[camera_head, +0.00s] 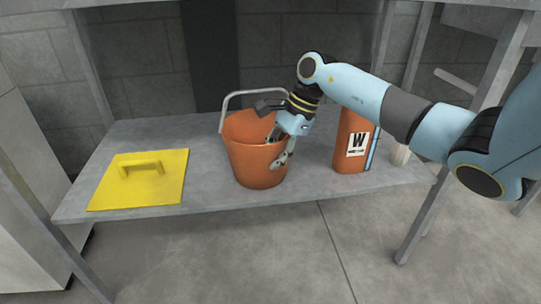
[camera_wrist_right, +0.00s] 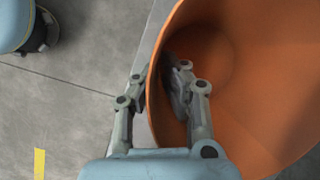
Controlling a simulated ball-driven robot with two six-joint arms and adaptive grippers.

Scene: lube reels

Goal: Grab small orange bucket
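The small orange bucket (camera_head: 256,165) stands upright on the grey shelf, with a grey handle raised at its back. My right gripper (camera_head: 275,150) is over its right rim, one finger inside and one outside. In the right wrist view the bucket wall (camera_wrist_right: 245,110) fills the right side, and the rim runs between the fingers of the right gripper (camera_wrist_right: 158,80). The fingers look parted, with small gaps beside the wall; firm contact does not show. My left gripper is in neither view.
A grey metal shelf (camera_head: 205,196) carries the bucket. A yellow lid with a handle (camera_head: 140,190) lies at left. An orange container with a W label (camera_head: 347,155) stands close at right, partly behind my arm. Shelf legs stand at both sides.

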